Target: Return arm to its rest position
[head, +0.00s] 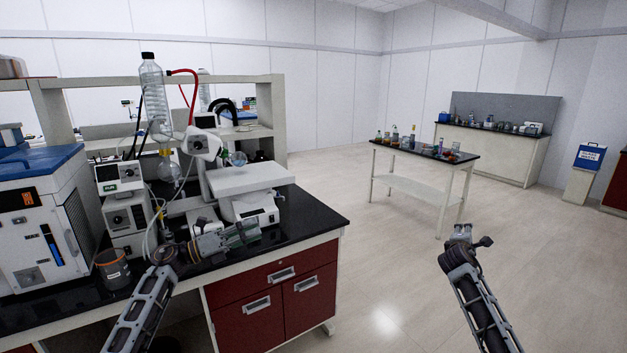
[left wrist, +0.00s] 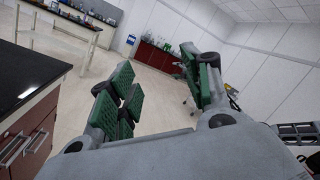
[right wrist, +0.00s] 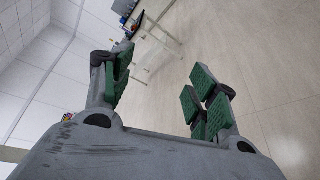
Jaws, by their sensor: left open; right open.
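My left gripper (head: 246,232) is over the black bench top, just in front of the white balance-like instrument (head: 249,190). In the left wrist view (left wrist: 158,78) its green-padded fingers are spread, with nothing between them. My right gripper (head: 464,232) is out over the open floor, to the right of the bench. In the right wrist view (right wrist: 155,82) its fingers are also spread and empty. The right fingertips are small and hard to make out in the head view.
The bench (head: 318,215) has red drawers (head: 268,283). A blue-topped machine (head: 40,225), a beaker (head: 113,270) and a glass column setup (head: 155,95) stand near my left arm. A side table (head: 410,180) with bottles stands farther back. The floor (head: 395,275) between is clear.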

